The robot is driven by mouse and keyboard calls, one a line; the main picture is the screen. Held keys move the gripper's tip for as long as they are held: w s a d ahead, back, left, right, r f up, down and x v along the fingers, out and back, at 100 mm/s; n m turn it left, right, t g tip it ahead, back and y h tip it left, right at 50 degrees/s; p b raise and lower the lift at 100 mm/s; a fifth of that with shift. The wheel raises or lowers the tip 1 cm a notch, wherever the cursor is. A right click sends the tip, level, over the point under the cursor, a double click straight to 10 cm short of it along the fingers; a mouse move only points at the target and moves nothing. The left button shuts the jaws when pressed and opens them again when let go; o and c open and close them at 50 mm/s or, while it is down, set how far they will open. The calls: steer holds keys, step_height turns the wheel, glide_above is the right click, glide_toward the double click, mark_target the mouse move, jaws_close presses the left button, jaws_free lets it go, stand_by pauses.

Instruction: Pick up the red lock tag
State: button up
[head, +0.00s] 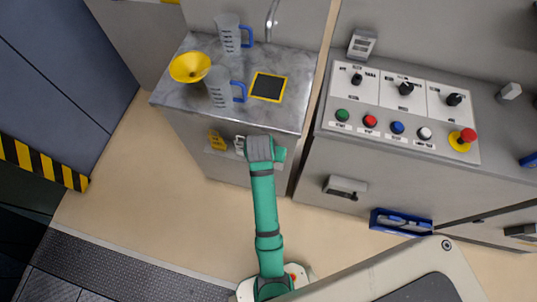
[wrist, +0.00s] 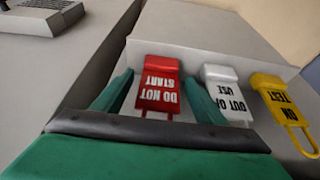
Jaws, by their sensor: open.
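My gripper (wrist: 156,98) is open, with one green finger on each side of the red tag. Whether the fingers touch it I cannot tell. In the head view my gripper (head: 263,148) is at the front of the metal-topped cabinet and hides the red tag.
Above, the metal worktop (head: 185,97) holds a yellow funnel (head: 190,67) and two jugs. A control panel (head: 400,110) stands to the right.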

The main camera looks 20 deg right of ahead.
steer(key=c, duration=1.1)
steer(key=shift+r, duration=0.1)
